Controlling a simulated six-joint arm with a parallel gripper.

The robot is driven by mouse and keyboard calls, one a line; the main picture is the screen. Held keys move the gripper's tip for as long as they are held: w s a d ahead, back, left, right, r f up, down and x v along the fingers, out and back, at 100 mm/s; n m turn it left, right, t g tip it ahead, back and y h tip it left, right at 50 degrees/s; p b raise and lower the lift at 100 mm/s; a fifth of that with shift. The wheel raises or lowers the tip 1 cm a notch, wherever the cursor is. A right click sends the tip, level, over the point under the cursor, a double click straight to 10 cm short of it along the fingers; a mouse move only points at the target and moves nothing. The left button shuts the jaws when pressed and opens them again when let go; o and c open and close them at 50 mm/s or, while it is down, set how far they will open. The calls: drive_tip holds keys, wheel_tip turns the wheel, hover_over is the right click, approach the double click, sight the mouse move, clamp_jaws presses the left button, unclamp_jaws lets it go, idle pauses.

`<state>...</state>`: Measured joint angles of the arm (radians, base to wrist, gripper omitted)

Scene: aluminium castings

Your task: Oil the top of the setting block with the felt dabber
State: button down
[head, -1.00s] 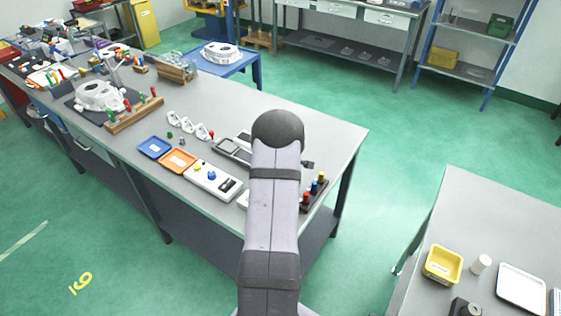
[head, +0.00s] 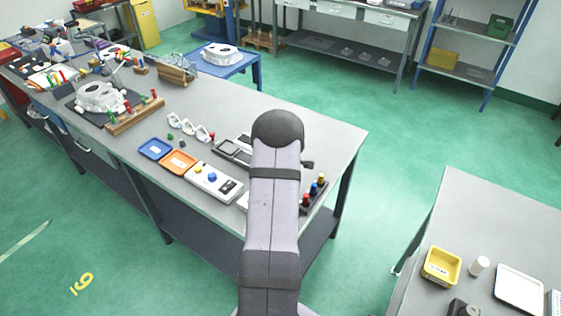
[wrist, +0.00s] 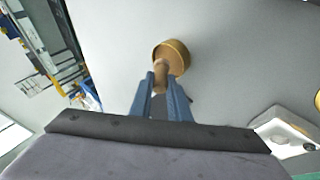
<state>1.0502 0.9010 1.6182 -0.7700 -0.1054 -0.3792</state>
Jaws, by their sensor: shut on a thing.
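In the wrist view my gripper (wrist: 162,92) has its two blue fingers shut on the stem of the felt dabber (wrist: 173,54). The dabber is tan, with a wide round head beyond the fingertips. Its head shows in front of a broad plain grey surface, and I cannot tell whether it touches anything. In the head view my own arm covers the gripper and the dabber. I cannot make out the setting block for certain in either view.
A yellow bin (head: 441,266) sits on the right table.

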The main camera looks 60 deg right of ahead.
drive_tip(key=shift+r+p, duration=2.7)
drive_tip(key=shift+r, duration=0.3)
drive_tip(key=shift+f, duration=0.1)
drive_tip(key=shift+s+a+f, duration=0.1)
drive_tip(key=shift+a+f, duration=0.05)
drive_tip(key=shift+a, duration=0.05)
drive_tip(key=w+a+r+n+t+y+b, duration=0.1)
drive_tip(key=w+a+n, duration=0.1)
drive_tip(key=w+a, duration=0.5)
drive_tip(key=w+a+r+n+t+y, duration=0.1)
drive_tip(key=w+a+n, duration=0.1)
drive_tip(key=a, duration=0.8)
drive_tip(key=w+a+r+n+t+y+b, duration=0.1)
drive_tip(key=w+a+n, duration=0.1)
drive_tip(key=w+a, duration=0.5)
drive_tip(key=s+a+r+n+y, duration=0.1)
drive_tip(key=s+a+n, duration=0.1)
drive_tip(key=a, duration=1.2)
drive_tip(key=s+a+r+n+y+b, duration=0.1)
drive_tip(key=s+a+n+y, duration=0.1)
drive_tip(key=a, duration=1.2)
drive_tip(key=shift+s+a+r+n, duration=0.15)
drive_tip(key=shift+a+n, duration=0.15)
drive_tip(key=shift+n, duration=0.1)
